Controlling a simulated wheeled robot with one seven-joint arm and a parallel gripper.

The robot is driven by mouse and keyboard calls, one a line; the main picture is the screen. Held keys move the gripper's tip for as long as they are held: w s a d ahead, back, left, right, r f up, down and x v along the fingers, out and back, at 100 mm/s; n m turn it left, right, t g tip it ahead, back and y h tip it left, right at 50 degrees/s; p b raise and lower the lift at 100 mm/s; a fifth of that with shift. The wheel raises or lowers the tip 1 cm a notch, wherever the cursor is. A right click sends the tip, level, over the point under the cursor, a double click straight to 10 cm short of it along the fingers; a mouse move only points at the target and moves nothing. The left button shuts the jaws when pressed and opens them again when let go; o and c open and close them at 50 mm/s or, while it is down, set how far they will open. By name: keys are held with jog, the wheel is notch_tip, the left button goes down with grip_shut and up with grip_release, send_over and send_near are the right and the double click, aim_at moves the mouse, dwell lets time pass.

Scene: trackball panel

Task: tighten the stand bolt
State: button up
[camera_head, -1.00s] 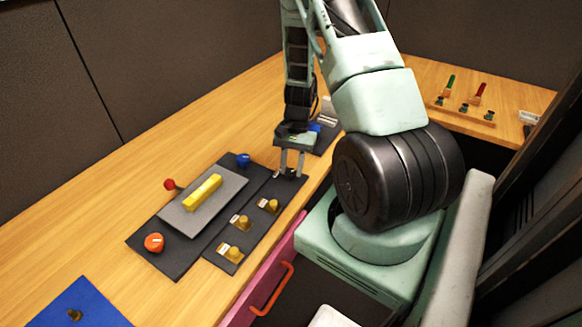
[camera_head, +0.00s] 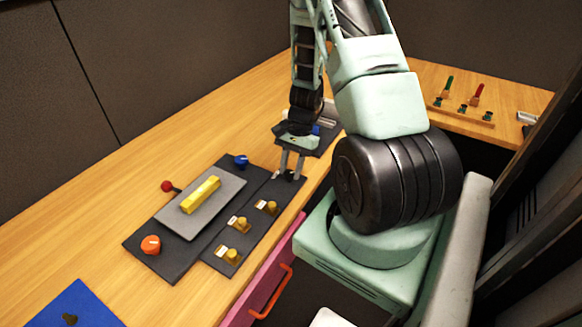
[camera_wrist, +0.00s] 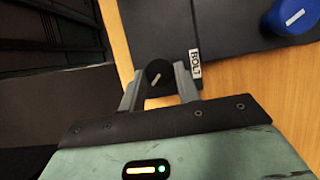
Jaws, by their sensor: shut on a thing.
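The stand bolt shows in the wrist view as a round black head (camera_wrist: 158,73) with a pale line mark, beside a white label (camera_wrist: 195,64) reading BOLT. My gripper (camera_wrist: 160,82) has one finger on each side of this head and is shut on it. In the head view my gripper (camera_head: 289,175) points down at the far end of the dark panel strip (camera_head: 255,228). The bolt is mostly hidden by the fingers there.
On the panel are several brass-coloured knobs, one here (camera_head: 243,224), a blue knob (camera_head: 241,160), a red ball-topped lever (camera_head: 168,186), an orange knob (camera_head: 151,245) and a yellow bar (camera_head: 201,194). A pink drawer front (camera_head: 272,283) with an orange handle lies below the table edge.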

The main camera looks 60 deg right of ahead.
jog(key=o, duration=1)
jog(key=b+v, duration=0.1)
jog(key=v, duration=1.6)
jog(key=shift+r, duration=0.3)
